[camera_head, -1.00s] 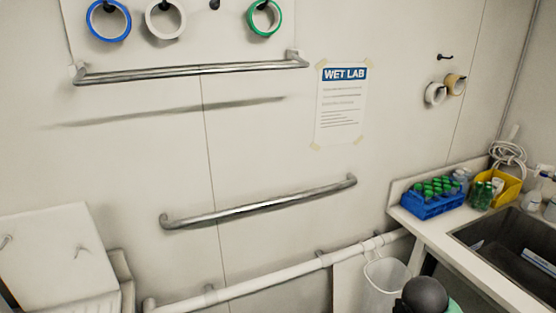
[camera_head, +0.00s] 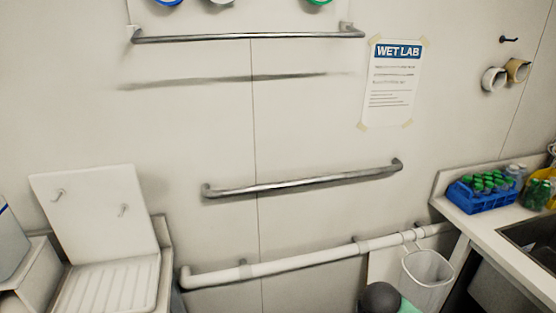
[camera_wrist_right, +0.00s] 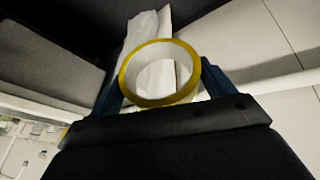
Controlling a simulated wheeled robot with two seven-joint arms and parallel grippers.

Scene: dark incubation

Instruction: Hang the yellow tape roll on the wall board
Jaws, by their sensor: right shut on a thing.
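The yellow tape roll (camera_wrist_right: 158,103) is between the fingers of my right gripper (camera_wrist_right: 161,82) in the right wrist view. The gripper is shut on it, and the roll's round opening faces the camera. In the head view, only the lower part of the white wall board (camera_head: 268,15) shows at the top edge. The bottoms of a blue roll (camera_head: 168,2), a white roll (camera_head: 221,2) and a green roll (camera_head: 318,2) show on it. The board's pegs are out of frame. Neither gripper shows in the head view.
A metal rail (camera_head: 250,36) runs below the board, with a second rail (camera_head: 300,181) lower. A WET LAB sheet (camera_head: 393,85) is to the right. A blue rack (camera_head: 483,195) stands on the counter (camera_head: 480,224). A white folding seat (camera_head: 95,210) is at left.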

